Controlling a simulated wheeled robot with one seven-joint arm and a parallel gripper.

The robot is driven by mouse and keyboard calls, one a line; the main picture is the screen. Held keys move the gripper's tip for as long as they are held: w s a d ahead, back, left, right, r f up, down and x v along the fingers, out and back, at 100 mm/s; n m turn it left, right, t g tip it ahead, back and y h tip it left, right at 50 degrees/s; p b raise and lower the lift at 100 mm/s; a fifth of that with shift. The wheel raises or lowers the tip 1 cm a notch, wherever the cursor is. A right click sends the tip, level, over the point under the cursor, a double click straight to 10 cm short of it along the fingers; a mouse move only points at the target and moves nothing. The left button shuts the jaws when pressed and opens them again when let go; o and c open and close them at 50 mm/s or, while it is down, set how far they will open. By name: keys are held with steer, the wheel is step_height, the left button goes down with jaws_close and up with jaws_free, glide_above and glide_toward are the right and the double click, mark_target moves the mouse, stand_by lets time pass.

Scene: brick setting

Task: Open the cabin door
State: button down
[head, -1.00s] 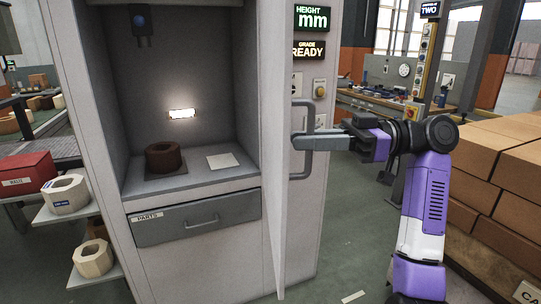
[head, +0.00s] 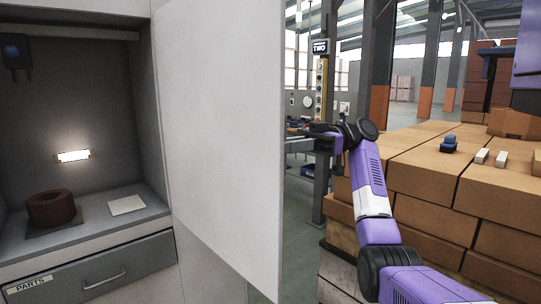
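The cabin door (head: 222,130) is a plain pale panel standing open in the middle of the head view, with its inner face towards me. To its left the cabin interior (head: 95,110) is exposed, with a lit lamp, a brown ring-shaped part (head: 52,210) on a dark pad, and a pale card. My gripper (head: 308,132) is just past the door's right edge, on its outer side, small and partly hidden. The door handle cannot be made out clearly, and whether the fingers hold it cannot be told.
A grey drawer (head: 100,268) marked PARTS is shut below the cabin shelf. Stacked brown blocks (head: 425,170) fill the right side, close to my arm, with a small blue object and pale bars on top. A strip of floor shows between door and blocks.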

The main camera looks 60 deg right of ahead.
steer(key=shift+s+d+g, duration=0.25)
steer(key=shift+d+g, duration=0.05)
steer(key=shift+d, duration=0.55)
steer(key=shift+f, duration=0.1)
steer(key=c, duration=1.7)
jaws_free()
steer(key=shift+b+v, duration=0.75)
steer(key=shift+v, duration=3.15)
